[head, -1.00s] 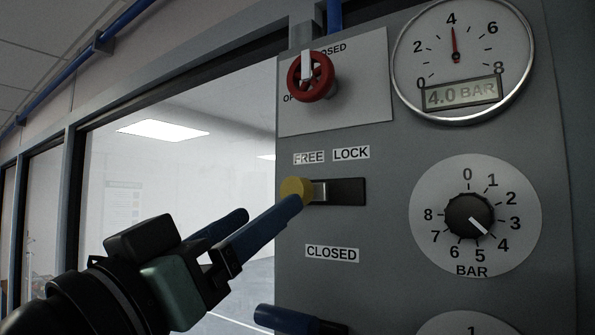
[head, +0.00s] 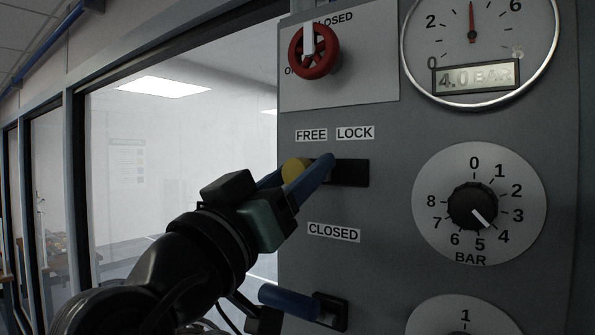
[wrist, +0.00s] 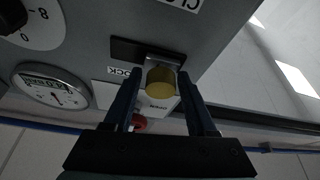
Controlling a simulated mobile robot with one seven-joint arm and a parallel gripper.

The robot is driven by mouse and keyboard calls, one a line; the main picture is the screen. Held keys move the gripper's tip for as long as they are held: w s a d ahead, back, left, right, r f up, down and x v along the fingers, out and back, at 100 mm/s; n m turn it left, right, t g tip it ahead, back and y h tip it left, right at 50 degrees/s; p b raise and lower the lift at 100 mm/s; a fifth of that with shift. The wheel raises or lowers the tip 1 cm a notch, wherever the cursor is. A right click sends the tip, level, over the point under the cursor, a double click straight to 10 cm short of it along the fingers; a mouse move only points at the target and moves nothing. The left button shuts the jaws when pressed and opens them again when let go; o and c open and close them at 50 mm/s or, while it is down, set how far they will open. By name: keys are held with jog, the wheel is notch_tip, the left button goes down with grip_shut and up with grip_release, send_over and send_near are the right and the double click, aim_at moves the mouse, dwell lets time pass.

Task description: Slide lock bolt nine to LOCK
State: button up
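The lock bolt's round yellow knob (head: 294,171) is at the left end of its dark slot (head: 353,173), below the FREE label (head: 311,135). The LOCK label (head: 355,133) is above the slot's right part, which is empty. My gripper (head: 305,168) is at the knob with its blue fingers apart. In the wrist view the knob (wrist: 161,83) sits between the two fingers, with a visible gap on each side. The near finger hides part of the bolt in the head view. No number nine can be read.
A red valve wheel (head: 314,52) is above the slot. A blue-handled lever (head: 290,300) is below it, under the CLOSED label (head: 333,232). A pressure gauge (head: 478,40) and a BAR dial (head: 473,206) are at right. A window (head: 130,200) is at left.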

grip_shut()
